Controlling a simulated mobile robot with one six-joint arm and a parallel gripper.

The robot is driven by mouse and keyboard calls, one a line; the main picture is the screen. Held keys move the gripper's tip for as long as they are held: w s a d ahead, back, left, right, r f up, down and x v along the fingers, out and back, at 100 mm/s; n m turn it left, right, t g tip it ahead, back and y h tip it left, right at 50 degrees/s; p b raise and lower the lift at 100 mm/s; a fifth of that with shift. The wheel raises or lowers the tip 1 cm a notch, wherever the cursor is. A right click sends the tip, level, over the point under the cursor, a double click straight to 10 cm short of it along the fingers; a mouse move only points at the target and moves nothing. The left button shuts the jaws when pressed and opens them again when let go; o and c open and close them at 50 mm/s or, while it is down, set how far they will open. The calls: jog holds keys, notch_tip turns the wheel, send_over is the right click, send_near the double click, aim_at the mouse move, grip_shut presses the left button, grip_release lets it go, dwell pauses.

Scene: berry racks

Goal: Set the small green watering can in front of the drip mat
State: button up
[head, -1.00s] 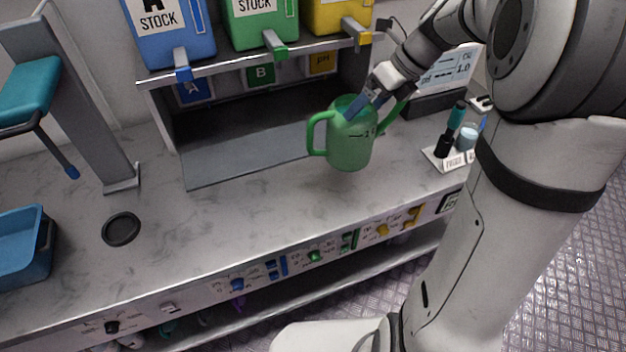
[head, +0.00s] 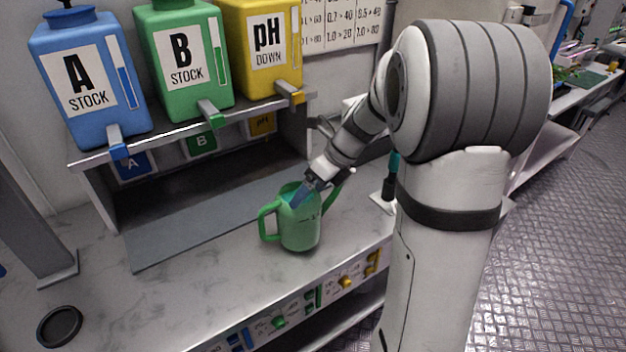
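The small green watering can (head: 300,228) is upright at the front edge of the grey drip mat (head: 165,247), toward the mat's right end. Its loop handle points left and its spout points right. My gripper (head: 300,194) reaches down to the can's top rim from the upper right, with a blue finger at the opening. It appears shut on the rim, though the can partly hides the fingertips. I cannot tell whether the can's base touches the counter.
Blue (head: 85,85), green (head: 183,60) and yellow (head: 263,45) stock tanks stand on the shelf above the mat, their taps overhanging. A dark round disc (head: 60,325) lies on the counter (head: 190,300) at lower left. The counter left of the can is clear.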

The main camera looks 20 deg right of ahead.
jog(key=shift+f, duration=0.45)
jog(key=o, duration=1.8)
jog(key=shift+f, duration=0.15)
jog(key=v, duration=1.1)
jog(key=shift+s+a+f+n+t+h, duration=0.2)
jog(key=shift+s+a+f+n+h, duration=0.65)
jog(key=shift+s+n, duration=3.1)
jog(key=shift+s+a+f+n+t+h, duration=0.3)
jog(key=shift+s+a+n+h, duration=0.9)
jog(key=shift+s+n, duration=2.8)
jog(key=shift+s+a+f+n+t+h, duration=0.1)
jog(key=shift+s+a+f+n+h, duration=1.3)
jog(key=shift+n, duration=4.65)
jog(key=shift+s+d+r+y, duration=0.3)
jog(key=shift+s+r+y, duration=0.1)
jog(key=shift+r+y, duration=0.2)
